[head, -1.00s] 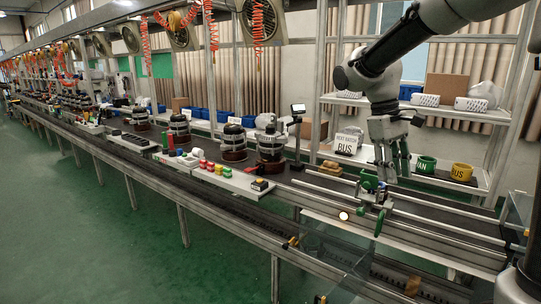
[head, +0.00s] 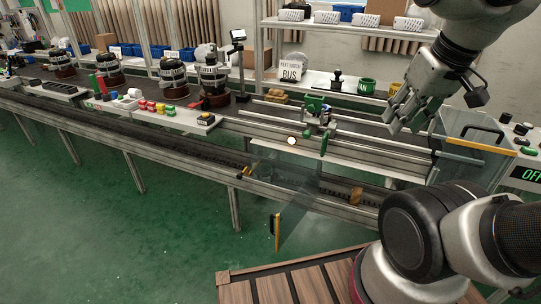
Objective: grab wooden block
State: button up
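A small brown block, wooden in look (head: 356,196), sits on the lower conveyor, below and in front of the rail section. A tan, wood-coloured block (head: 278,98) also lies on the upper table, left of the green fixture. I cannot tell for certain which one is the wooden block. My gripper (head: 394,112) hangs over the right part of the line, above the rails and right of the green fixture. Its fingers are spread and hold nothing that I can see.
A green clamp-like fixture (head: 317,112) stands on the rails (head: 350,128). Clear panels (head: 285,182) hang at the front, with another guard (head: 462,125) right of my gripper. A slatted wooden surface (head: 300,285) lies in the foreground. The green floor at left is free.

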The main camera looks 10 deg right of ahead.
aim_at(357, 192)
jog(key=i+j+z, duration=0.1)
jog(key=z, duration=0.75)
jog(key=j+z, duration=0.35)
jog(key=j, duration=0.25)
jog(key=j+z, duration=0.4)
jog(key=j, duration=0.65)
jog(key=k+j, duration=0.1)
jog(key=j, duration=0.35)
jog(key=k+j+z, duration=0.1)
jog(key=j, duration=0.35)
